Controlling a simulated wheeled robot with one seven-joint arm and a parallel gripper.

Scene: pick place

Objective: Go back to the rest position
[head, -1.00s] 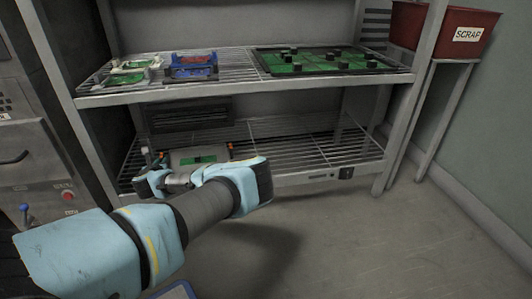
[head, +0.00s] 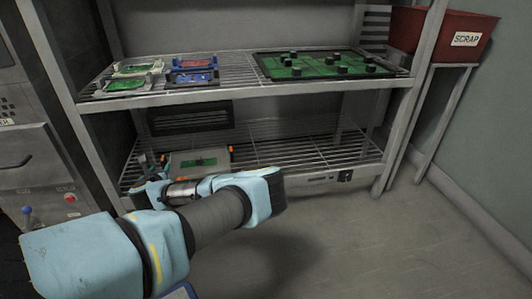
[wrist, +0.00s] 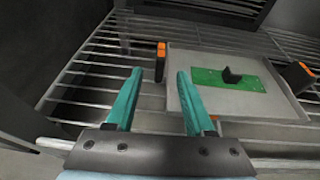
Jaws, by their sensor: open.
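My gripper (wrist: 157,98) shows in the wrist view with two teal fingers spread apart and nothing between them. It is at the lower wire shelf, in front and to the left of a grey tray (wrist: 180,62). The tray has orange-and-black clips at its sides and carries a green board (wrist: 215,80) with a small black part on it.
The upper shelf (head: 235,91) holds small fixtures with green and red boards (head: 193,76) and a large green board (head: 320,66) with black parts. A red SCRAP bin (head: 480,25) stands at right. The lower shelf's right side (head: 310,153) is bare, and the floor in front is clear.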

